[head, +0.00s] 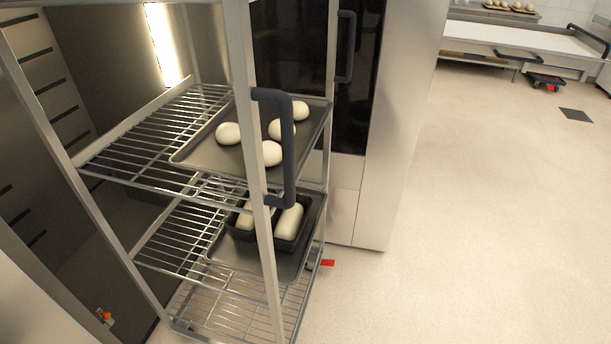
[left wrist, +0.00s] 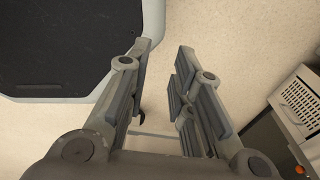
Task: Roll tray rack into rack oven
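The tray rack (head: 263,215) is a metal frame with wire shelves, standing upright at the open, lit rack oven (head: 105,45). Its right part overlaps the neighbouring dark-doored oven in the head view. I cannot tell how far it reaches inside. A dark upright handle (head: 287,150) is on its near post. A tray (head: 215,155) with several white dough pieces lies on the upper shelf. A dark pan (head: 305,222) with dough loaves is below. My left gripper (left wrist: 165,50) is open, with nothing between its fingers, in the left wrist view. Neither gripper shows in the head view.
The neighbouring oven (head: 385,130) with its dark door and handle stands close to the rack's right. The pale floor (head: 470,220) is clear to the right. A counter (head: 520,40) stands at the back right. A vented unit (left wrist: 303,100) is right of my left gripper.

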